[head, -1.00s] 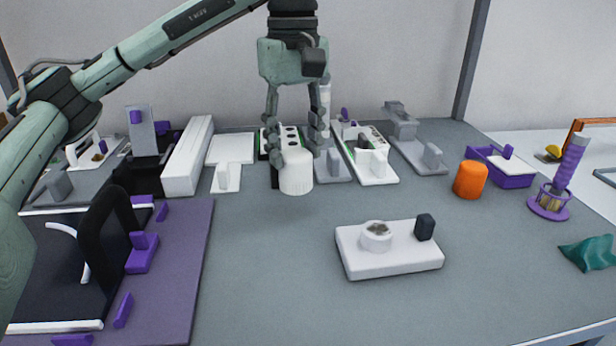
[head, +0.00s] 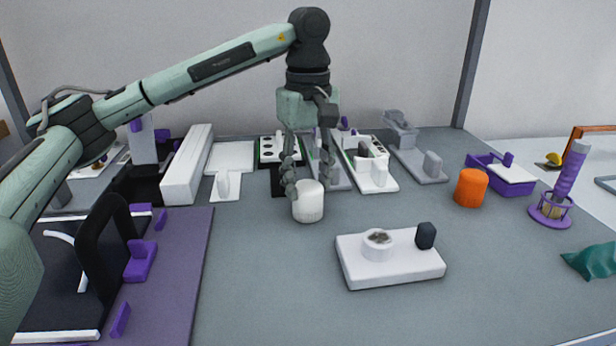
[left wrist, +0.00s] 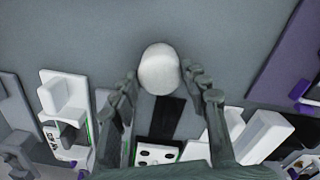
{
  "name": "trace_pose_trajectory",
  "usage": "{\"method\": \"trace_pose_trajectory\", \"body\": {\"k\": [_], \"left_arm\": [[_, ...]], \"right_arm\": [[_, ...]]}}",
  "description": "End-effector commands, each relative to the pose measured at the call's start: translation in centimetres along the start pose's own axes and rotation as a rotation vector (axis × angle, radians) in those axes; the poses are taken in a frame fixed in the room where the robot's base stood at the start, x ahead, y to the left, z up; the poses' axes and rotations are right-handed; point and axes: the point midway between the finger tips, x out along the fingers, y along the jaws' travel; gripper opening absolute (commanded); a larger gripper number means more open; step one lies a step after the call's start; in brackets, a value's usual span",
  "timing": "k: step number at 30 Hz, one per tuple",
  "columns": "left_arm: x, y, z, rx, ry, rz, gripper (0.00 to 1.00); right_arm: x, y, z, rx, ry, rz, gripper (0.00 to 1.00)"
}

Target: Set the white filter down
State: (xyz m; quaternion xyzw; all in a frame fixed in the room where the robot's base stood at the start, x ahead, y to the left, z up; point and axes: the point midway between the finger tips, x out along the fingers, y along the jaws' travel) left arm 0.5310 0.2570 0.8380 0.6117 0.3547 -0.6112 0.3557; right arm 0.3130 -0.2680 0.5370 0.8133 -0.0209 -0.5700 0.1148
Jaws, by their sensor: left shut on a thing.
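The white filter (head: 309,208) is a short white cylinder near the middle of the grey table, upright in the head view. My left gripper (head: 307,184) comes down from above and is shut on it, with the fingers around its upper part. In the left wrist view the filter (left wrist: 159,70) shows between the fingertips of the left gripper (left wrist: 162,82). I cannot tell whether its base touches the table. My right gripper is not in view.
A white block with a round cup and dark knob (head: 390,260) stands in front, to the right. An orange cylinder (head: 471,188) is farther right. A purple mat (head: 180,270) lies left. Several white and grey fixtures line the back. Bare table surrounds the filter's front.

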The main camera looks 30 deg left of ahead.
Motion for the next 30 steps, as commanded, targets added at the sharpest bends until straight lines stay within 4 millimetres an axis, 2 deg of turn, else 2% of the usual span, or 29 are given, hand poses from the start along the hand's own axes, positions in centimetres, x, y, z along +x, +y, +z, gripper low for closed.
{"method": "trace_pose_trajectory", "body": {"k": [8, 9, 13, 26, 30], "left_arm": [[0.2, 0.0, 0.0, 0.0, 0.0, 0.0, 0.16], [0.2, 0.0, 0.0, 0.0, 0.0, 0.0, 0.49], [0.2, 0.0, 0.0, 0.0, 0.0, 0.0, 0.65], [-0.2, 0.0, 0.0, 0.0, 0.0, 0.0, 0.66], [-2.5, 0.1, 0.0, 0.0, 0.001, 0.005, 0.66]], "right_arm": [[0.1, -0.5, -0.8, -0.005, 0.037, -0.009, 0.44], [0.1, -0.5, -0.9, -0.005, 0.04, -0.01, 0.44], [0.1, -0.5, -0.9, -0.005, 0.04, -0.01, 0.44], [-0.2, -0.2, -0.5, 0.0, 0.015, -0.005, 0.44], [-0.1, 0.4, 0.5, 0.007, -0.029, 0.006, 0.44]]}}
